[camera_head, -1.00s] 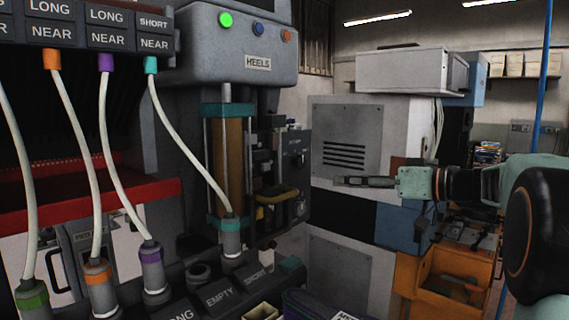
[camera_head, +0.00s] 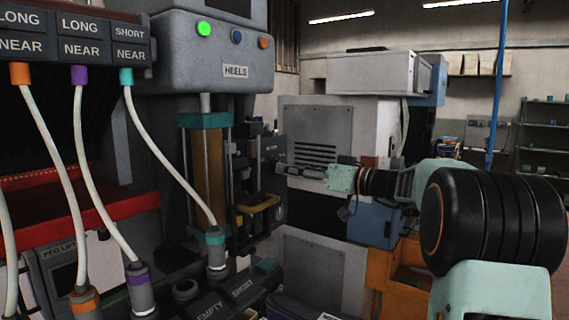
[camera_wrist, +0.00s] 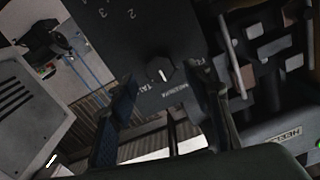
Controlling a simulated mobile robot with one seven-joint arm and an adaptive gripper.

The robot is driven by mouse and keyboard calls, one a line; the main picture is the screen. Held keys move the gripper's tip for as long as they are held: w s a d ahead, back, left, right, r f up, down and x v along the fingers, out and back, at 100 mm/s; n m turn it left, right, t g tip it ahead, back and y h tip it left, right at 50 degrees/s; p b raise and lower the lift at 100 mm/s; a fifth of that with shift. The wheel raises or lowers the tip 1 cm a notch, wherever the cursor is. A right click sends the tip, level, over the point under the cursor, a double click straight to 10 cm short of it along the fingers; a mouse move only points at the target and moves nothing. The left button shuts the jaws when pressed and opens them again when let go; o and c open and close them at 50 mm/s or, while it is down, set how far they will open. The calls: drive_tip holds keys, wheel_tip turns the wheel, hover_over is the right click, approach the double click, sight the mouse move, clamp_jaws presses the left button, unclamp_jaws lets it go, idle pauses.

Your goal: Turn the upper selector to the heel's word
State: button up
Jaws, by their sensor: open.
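A dark selector panel (camera_head: 277,160) stands on the right side of the heel press, small in the head view. In the wrist view the panel (camera_wrist: 138,38), turned at an angle, carries a round black knob (camera_wrist: 160,74) with a short white pointer mark. Lettering surrounds the knob, partly cut off; numerals stand further up the panel. Whether this knob is the upper selector I cannot tell. My gripper (camera_head: 282,169) is beside the panel in the head view. In the wrist view my gripper (camera_wrist: 168,92) is open, a finger each side of the knob, nothing held. Contact is unclear.
The press head (camera_head: 210,55) has a lit green lamp and a HEELS plate. Pale hoses (camera_head: 160,155) hang at left below LONG, SHORT and NEAR tags. EMPTY and SHORT labels sit low in front. A grey cabinet (camera_head: 318,125) stands behind my gripper, an orange unit (camera_head: 398,270) below right.

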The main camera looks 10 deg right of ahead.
drive_tip(key=shift+p+x, duration=0.35)
drive_tip(key=shift+x, duration=1.05)
drive_tip(key=shift+c, duration=0.4)
drive_tip(key=c, duration=1.1)
drive_tip(key=shift+f+b, duration=0.15)
drive_tip(key=shift+b, duration=0.35)
drive_tip(key=shift+m+b, duration=2.8)
drive_tip(key=shift+m, duration=2.3)
